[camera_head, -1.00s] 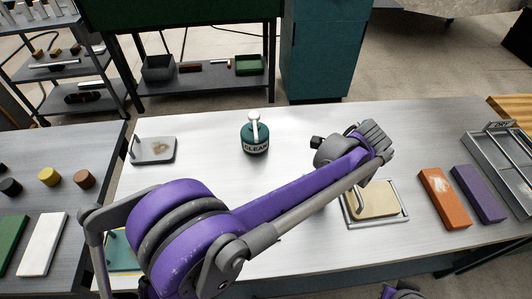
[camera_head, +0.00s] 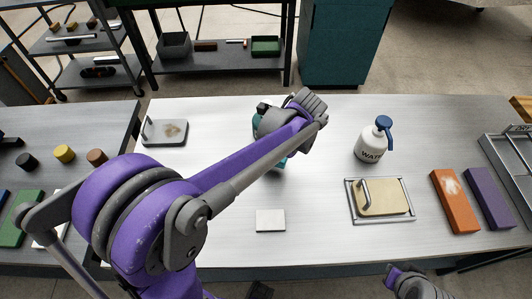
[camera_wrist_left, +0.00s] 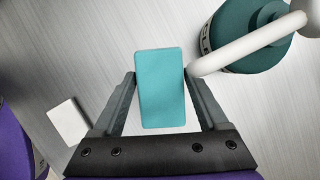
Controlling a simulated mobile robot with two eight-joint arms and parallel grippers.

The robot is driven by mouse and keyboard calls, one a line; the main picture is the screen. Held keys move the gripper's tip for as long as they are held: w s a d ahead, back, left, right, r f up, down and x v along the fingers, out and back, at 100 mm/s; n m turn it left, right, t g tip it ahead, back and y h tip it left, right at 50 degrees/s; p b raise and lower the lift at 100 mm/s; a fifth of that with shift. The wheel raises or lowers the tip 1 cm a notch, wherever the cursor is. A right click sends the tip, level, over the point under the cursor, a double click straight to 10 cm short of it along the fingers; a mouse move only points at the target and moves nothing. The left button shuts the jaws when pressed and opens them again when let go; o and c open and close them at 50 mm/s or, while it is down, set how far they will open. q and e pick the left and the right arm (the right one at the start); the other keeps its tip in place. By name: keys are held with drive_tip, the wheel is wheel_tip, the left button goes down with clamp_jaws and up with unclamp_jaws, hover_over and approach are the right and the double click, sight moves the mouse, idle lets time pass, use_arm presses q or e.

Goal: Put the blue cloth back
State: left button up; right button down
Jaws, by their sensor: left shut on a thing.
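In the left wrist view, a flat teal-blue rectangle, the blue cloth (camera_wrist_left: 160,95), sits between the fingers of my left gripper (camera_wrist_left: 159,74), which is shut on it. The brushed metal tabletop lies beneath; I cannot tell whether the cloth touches it. A dark teal bottle with a white spout (camera_wrist_left: 245,35) stands right beside the right finger. In the head view my left wrist (camera_head: 290,120) covers the fingers, the cloth and most of that bottle.
A white pad (camera_head: 270,221) lies mid-table. To the right are a white WATER bottle (camera_head: 374,142), a tan float in a metal frame (camera_head: 378,222), and orange (camera_head: 454,202) and purple (camera_head: 488,198) blocks. A grey plate (camera_head: 150,135) lies at the back left.

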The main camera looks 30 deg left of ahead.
use_arm(q)
drive_tip(key=shift+s+a, duration=0.1)
drive_tip(key=shift+a, duration=0.4)
drive_tip(key=shift+a+f, duration=0.1)
drive_tip(key=shift+f, duration=1.65)
drive_tip(key=shift+f, duration=0.1)
drive_tip(key=o, duration=1.3)
drive_tip(key=shift+o, duration=0.2)
drive_tip(key=v, duration=1.2)
drive_tip(key=shift+s+p, duration=0.1)
drive_tip(key=shift+p, duration=0.25)
drive_tip(key=shift+s+n, duration=0.3)
drive_tip(key=shift+s, duration=0.05)
drive_tip(key=s+f+n+t+h, duration=0.1)
drive_tip(key=s+f+n+t, duration=0.1)
drive_tip(key=s+n, duration=0.3)
drive_tip(key=s+d+f+n+t+h, duration=0.1)
drive_tip(key=s+f+n+t+h, duration=0.1)
drive_tip(key=s+n, duration=0.2)
drive_tip(key=s+d+f+n+t+h, duration=0.1)
drive_tip(key=s+f+n+t, duration=0.1)
drive_tip(key=s+n, duration=0.3)
drive_tip(key=shift+s+d+f+n+h, duration=0.3)
drive_tip(key=shift+f+n, duration=0.15)
drive_tip(key=shift+n, duration=0.35)
